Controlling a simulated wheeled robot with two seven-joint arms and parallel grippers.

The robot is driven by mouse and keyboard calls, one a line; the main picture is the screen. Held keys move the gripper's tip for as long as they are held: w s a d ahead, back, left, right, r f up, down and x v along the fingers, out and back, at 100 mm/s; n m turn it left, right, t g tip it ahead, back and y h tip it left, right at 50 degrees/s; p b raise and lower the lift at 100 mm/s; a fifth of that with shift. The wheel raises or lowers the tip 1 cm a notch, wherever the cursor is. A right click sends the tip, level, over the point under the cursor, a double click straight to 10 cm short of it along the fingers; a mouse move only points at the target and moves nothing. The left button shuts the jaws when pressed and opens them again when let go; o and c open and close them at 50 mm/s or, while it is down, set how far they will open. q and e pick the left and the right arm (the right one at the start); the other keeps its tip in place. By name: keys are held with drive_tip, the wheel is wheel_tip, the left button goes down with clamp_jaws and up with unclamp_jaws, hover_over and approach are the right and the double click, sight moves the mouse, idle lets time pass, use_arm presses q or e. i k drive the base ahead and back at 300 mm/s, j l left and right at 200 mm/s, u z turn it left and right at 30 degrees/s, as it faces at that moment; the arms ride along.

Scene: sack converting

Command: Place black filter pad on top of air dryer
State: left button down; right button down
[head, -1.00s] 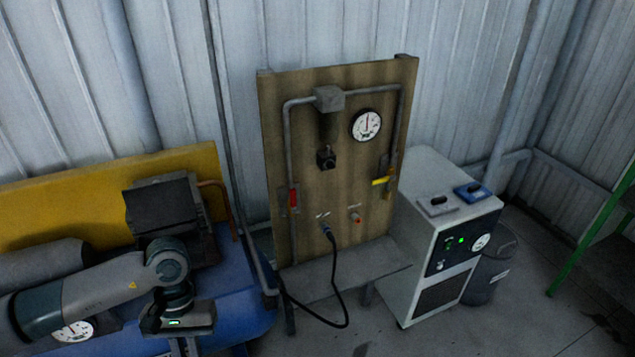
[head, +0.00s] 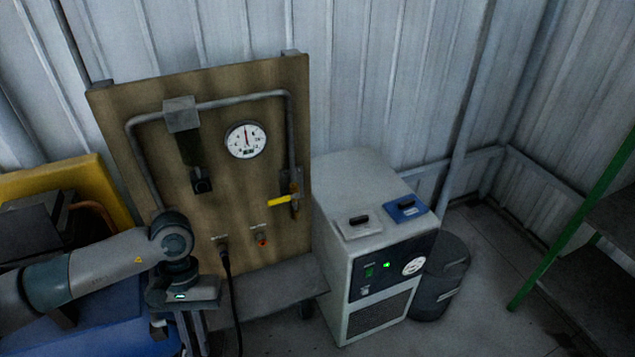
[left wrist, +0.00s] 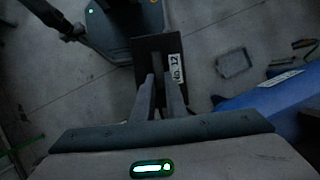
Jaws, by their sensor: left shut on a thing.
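My left gripper (head: 192,330) is at the lower left of the head view, its fingers pointing down and cut off by the bottom edge. In the left wrist view its fingers (left wrist: 160,85) are shut on the black filter pad (left wrist: 147,58), a dark flat piece with a white "No. 12" label. The pad does not show in the head view. The air dryer (head: 336,262) is a pale cabinet with a dark control panel, right of the gripper and apart from it.
A wooden board (head: 225,205) with pipes, a gauge and a hanging black hose stands between my left arm and the dryer. A dark bin (head: 440,280) stands right of the dryer. The dryer's top is bare behind the pads. A green-framed shelf (head: 572,225) is far right.

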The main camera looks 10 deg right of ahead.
sight(355, 181)
drive_tip(key=i+l, duration=0.15)
drive_tip(key=l, duration=0.25)
drive_tip(key=i+l, duration=0.1)
drive_tip(key=l, duration=0.35)
drive_tip(key=i+l, duration=0.15)
drive_tip(key=l, duration=0.25)
drive_tip(key=i+l, duration=0.15)
drive_tip(key=l, duration=0.25)
drive_tip(key=i+l, duration=0.2)
drive_tip(key=l, duration=0.15)
drive_tip(key=i+l, duration=0.2)
drive_tip(key=l, duration=0.2)
drive_tip(key=i+l, duration=0.2)
drive_tip(key=l, duration=0.15)
drive_tip(key=i+l, duration=0.2)
drive_tip(key=l, duration=0.15)
drive_tip(key=i+l, duration=0.2)
drive_tip(key=i+z, duration=0.05)
